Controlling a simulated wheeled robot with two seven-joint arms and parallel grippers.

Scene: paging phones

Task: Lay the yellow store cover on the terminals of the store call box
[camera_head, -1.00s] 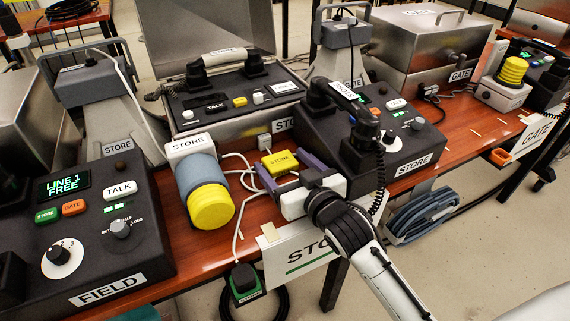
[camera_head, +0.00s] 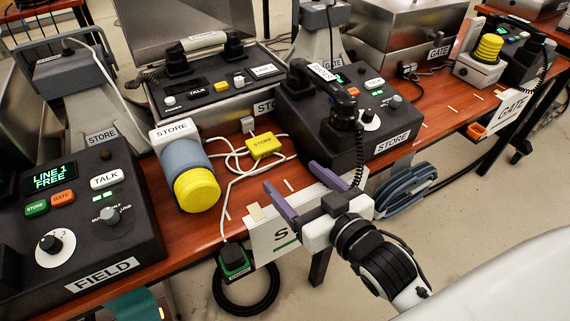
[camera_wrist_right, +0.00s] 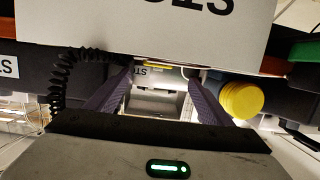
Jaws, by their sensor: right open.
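The yellow store cover (camera_head: 263,145), labelled STORE, lies face up near the middle of the wooden table, with white cable around it. What lies directly beneath it is hidden, so I cannot tell how it sits on the terminals. In the right wrist view a thin yellow edge (camera_wrist_right: 158,66) shows beyond the fingers. My right gripper (camera_head: 291,178) is open and empty at the table's front edge, in front of the cover and apart from it. My left gripper is not in view.
A grey cylinder with a yellow end (camera_head: 197,189) and a STORE label stands left of the cover. The black STORE phone console (camera_head: 340,115) is to the right, its coiled cord hanging near my right gripper. The FIELD console (camera_head: 85,215) is at the left.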

